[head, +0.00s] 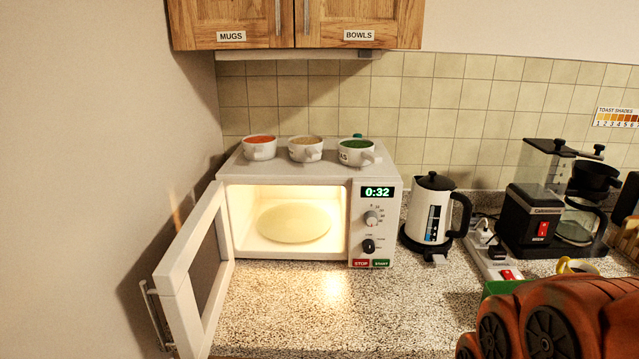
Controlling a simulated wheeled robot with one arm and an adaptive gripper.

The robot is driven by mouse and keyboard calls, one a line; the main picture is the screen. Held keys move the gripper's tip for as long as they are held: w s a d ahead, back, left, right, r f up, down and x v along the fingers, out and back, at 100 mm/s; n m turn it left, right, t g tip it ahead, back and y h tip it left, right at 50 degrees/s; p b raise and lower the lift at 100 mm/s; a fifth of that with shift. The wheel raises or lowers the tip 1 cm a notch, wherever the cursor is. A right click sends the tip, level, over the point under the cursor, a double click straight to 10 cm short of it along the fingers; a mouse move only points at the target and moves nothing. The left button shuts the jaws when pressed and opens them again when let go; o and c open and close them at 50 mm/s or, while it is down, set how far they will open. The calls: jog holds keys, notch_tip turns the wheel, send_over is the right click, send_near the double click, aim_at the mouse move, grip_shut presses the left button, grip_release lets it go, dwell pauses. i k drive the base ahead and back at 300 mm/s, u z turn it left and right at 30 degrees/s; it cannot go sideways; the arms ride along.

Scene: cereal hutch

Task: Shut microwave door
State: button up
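A white microwave (372,210) stands on the counter in the left half of the head view. Its door (182,290) is hinged on the left and swung wide open toward me, with a metal handle (156,315) on its outer side near the left wall. The lit inside holds only a round pale plate (294,223). The display reads 0:32. Part of my orange-red arm fills the lower right corner. My gripper does not show in this view.
Several filled white cups (305,149) stand on the microwave's top. A kettle (432,213), a power strip (492,255) and a coffee maker (545,205) stand to the right. The wall (90,150) is close to the door's left. The counter (300,305) before the microwave is clear.

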aim_at(193, 278)
jog(key=z, duration=0.4)
jog(key=k, duration=0.75)
jog(key=u, duration=1.55)
